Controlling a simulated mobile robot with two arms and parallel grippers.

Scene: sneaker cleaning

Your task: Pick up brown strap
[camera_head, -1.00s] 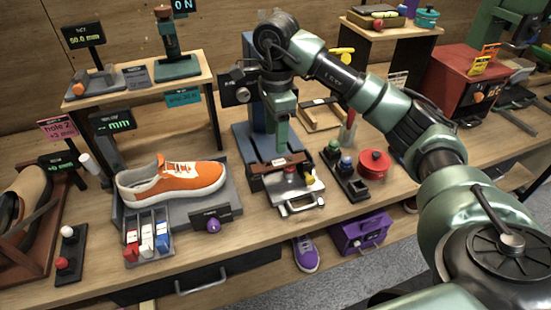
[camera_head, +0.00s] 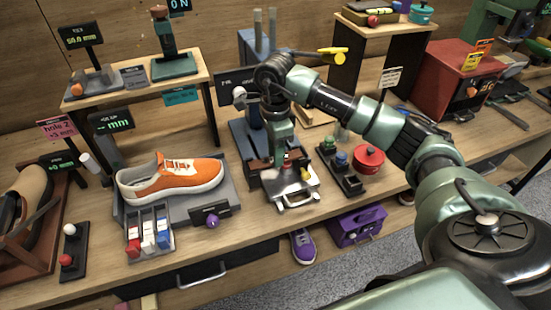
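The brown strap (camera_head: 260,164) lies on the blue and metal station at the middle of the bench. My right gripper (camera_head: 283,158) points down right over it and hides its middle, so only its ends show. I cannot tell whether the fingers touch the strap or have closed on it. My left gripper is not in view.
An orange sneaker (camera_head: 172,180) stands on a grey stand to the left. A rack with red, white and blue pieces (camera_head: 149,234) is in front of it. A black button block (camera_head: 343,170) and a red pot (camera_head: 369,159) stand to the right.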

